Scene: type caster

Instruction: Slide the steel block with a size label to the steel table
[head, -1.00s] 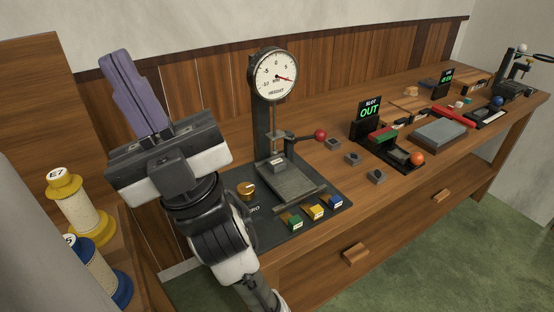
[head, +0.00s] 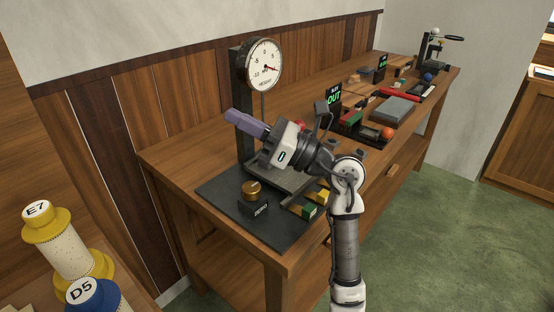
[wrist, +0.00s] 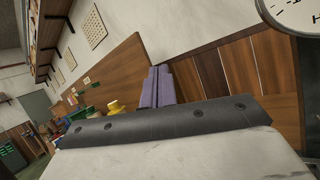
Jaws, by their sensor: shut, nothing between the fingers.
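My gripper (head: 238,119) is shut and empty, with its purple fingers pointing left in front of the gauge column. The fingers also show in the wrist view (wrist: 158,82). The steel table (head: 292,186) of the dial gauge lies below my gripper, partly hidden by it. A small grey block (head: 361,154) shows just behind my arm on the bench; its label cannot be read. Other grey blocks that stood nearby, and the one on the steel table, are hidden behind my gripper and arm.
The dial gauge (head: 264,65) stands on a dark base (head: 217,192) with a brass knob (head: 251,188). A green block (head: 305,211) and a yellow block (head: 323,196) lie at its front. Farther right are an OUT display (head: 334,97) and an orange ball (head: 387,133). Labelled spools (head: 70,250) stand lower left.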

